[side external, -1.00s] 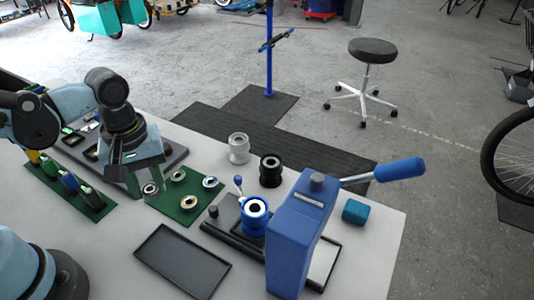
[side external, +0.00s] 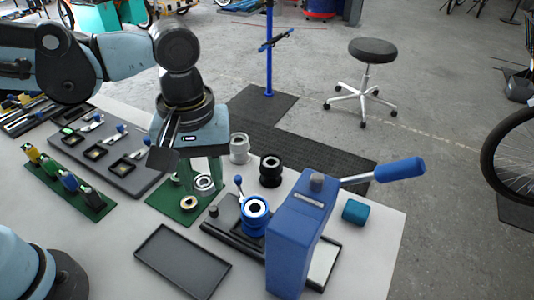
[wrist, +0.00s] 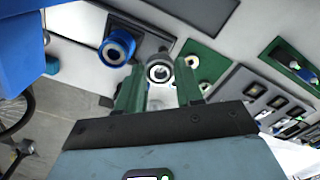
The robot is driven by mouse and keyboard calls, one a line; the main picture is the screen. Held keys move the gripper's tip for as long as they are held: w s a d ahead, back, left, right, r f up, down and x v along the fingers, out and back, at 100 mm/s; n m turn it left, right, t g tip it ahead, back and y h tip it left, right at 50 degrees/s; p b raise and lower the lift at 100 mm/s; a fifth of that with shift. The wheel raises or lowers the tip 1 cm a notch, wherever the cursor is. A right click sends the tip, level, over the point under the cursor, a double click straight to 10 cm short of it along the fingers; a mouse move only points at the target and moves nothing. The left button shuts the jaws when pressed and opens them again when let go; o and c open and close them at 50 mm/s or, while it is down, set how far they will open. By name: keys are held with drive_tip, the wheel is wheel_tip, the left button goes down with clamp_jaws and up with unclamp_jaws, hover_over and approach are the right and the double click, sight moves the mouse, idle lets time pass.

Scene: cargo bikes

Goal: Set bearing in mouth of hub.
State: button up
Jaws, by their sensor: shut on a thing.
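My gripper (side external: 202,176) is shut on a silver ring-shaped bearing (side external: 204,184), held above the green mat. The bearing shows between the green fingers in the wrist view (wrist: 159,72). A blue hub (side external: 254,220) stands upright in a fixture before the blue press, its round mouth facing up. It also shows in the wrist view (wrist: 117,47), left of the held bearing and apart from it. A silver-grey hub (side external: 239,149) and a black hub (side external: 270,172) stand on the table behind. Other bearings lie on the green mat (side external: 160,203), including a brass-coloured one (side external: 189,203); my fingers partly hide the mat.
The blue press (side external: 293,245) with its long handle (side external: 398,170) rises right of the blue hub. A small blue lever (side external: 239,184) stands beside that hub. An empty black tray (side external: 182,262) lies in front. A grey tool tray (side external: 105,150) is at left. A teal block (side external: 355,212) sits at right.

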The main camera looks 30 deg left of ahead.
sight(255, 208)
drive_tip(key=w+d, duration=0.1)
drive_tip(key=d, duration=0.1)
drive_tip(key=w+d+m, duration=0.2)
drive_tip(key=w+d, duration=0.1)
drive_tip(key=shift+d, duration=0.35)
drive_tip(key=shift+w+d+m, duration=0.15)
drive_tip(key=shift+d+m, duration=0.2)
drive_tip(key=shift+m, duration=0.05)
drive_tip(key=shift+f, duration=2.05)
drive_tip(key=shift+f, duration=0.85)
drive_tip(key=o, duration=1.1)
drive_tip(key=shift+o, duration=0.2)
